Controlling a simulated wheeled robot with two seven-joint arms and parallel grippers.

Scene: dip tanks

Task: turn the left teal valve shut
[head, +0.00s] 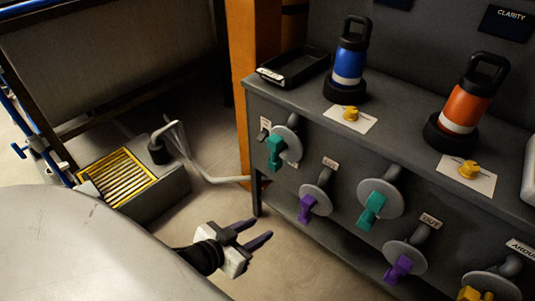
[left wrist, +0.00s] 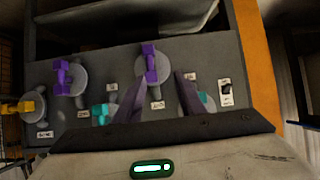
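The left teal valve (head: 275,152) is on the grey cabinet front, nearest the orange post, with its teal handle hanging down from a round grey disc. In the left wrist view it is partly hidden behind a finger, with teal showing (left wrist: 204,98). A second teal valve (head: 372,208) is further right; it also shows in the left wrist view (left wrist: 101,113). My left gripper (head: 262,229) is open and empty, below and left of the valves and apart from them. Its two parted fingers also show in the left wrist view (left wrist: 160,77). My right gripper is not in view.
Purple valves (head: 307,207) (head: 399,270) sit lower on the cabinet front. A blue bottle (head: 351,60), an orange bottle (head: 470,95) and a black tray (head: 295,66) stand on top. The orange post (head: 243,90) rises at the cabinet's left end. A yellow grate (head: 115,176) is at left.

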